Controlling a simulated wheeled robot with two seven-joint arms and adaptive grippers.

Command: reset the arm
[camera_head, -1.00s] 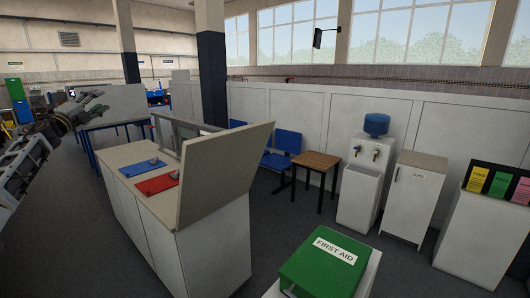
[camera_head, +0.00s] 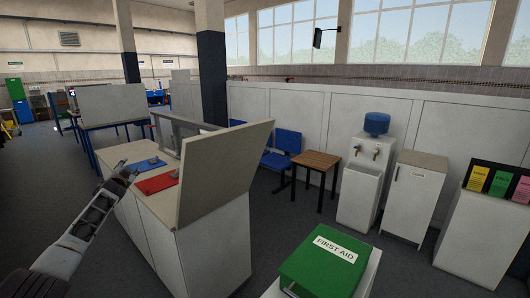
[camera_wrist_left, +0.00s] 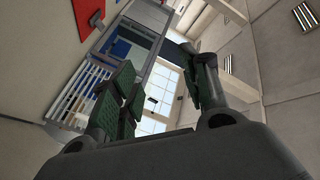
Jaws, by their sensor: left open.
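My left gripper (camera_head: 124,171) is at the left of the head view, in front of the near left side of the counter (camera_head: 205,239). In the left wrist view its two green-padded fingers (camera_wrist_left: 163,92) stand apart with nothing between them, so it is open and empty. A red mat (camera_head: 157,183) and a blue mat (camera_head: 141,167) lie on the counter top, each with a small grey object on it. The red mat also shows at the top of the left wrist view (camera_wrist_left: 88,14). My right gripper is not in view.
A tall panel (camera_head: 226,170) stands on the counter's right side. A green first aid box (camera_head: 327,262) is at the front. A wooden table (camera_head: 316,160), blue chairs (camera_head: 287,142), a water dispenser (camera_head: 362,187) and a white cabinet (camera_head: 413,200) stand behind. Floor left of the counter is clear.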

